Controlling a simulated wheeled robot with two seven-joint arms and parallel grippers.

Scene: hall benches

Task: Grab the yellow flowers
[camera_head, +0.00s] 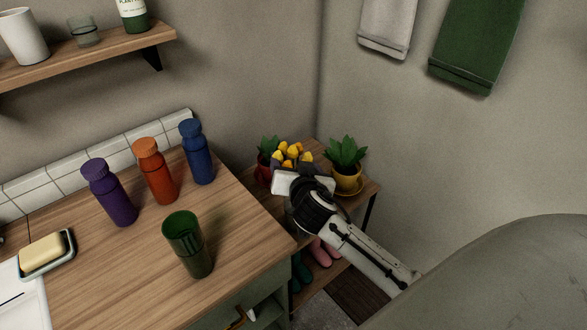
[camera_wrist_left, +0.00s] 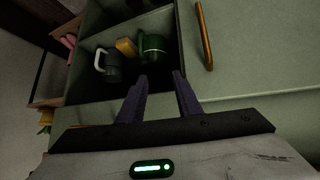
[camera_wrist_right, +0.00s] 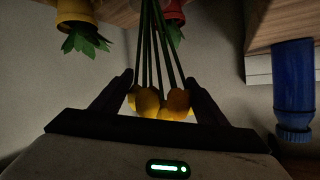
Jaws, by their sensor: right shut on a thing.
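The yellow flowers (camera_head: 291,154) stand on the small wooden shelf in the corner, between two potted plants. My right gripper (camera_head: 291,172) is at the flowers and partly hides them and whatever holds them. In the right wrist view the yellow heads (camera_wrist_right: 158,104) and green stems lie between the fingers of my right gripper (camera_wrist_right: 158,80), which is shut on them. My left gripper (camera_wrist_left: 160,82) is open and empty in front of an open green cabinet compartment. It is out of the head view.
A red-potted plant (camera_head: 263,169) and a yellow-potted plant (camera_head: 346,180) flank the flowers closely. Purple (camera_head: 112,198), orange (camera_head: 157,177) and blue (camera_head: 199,158) bottles and a green cup (camera_head: 187,246) stand on the counter. The cabinet holds a green mug (camera_wrist_left: 152,48).

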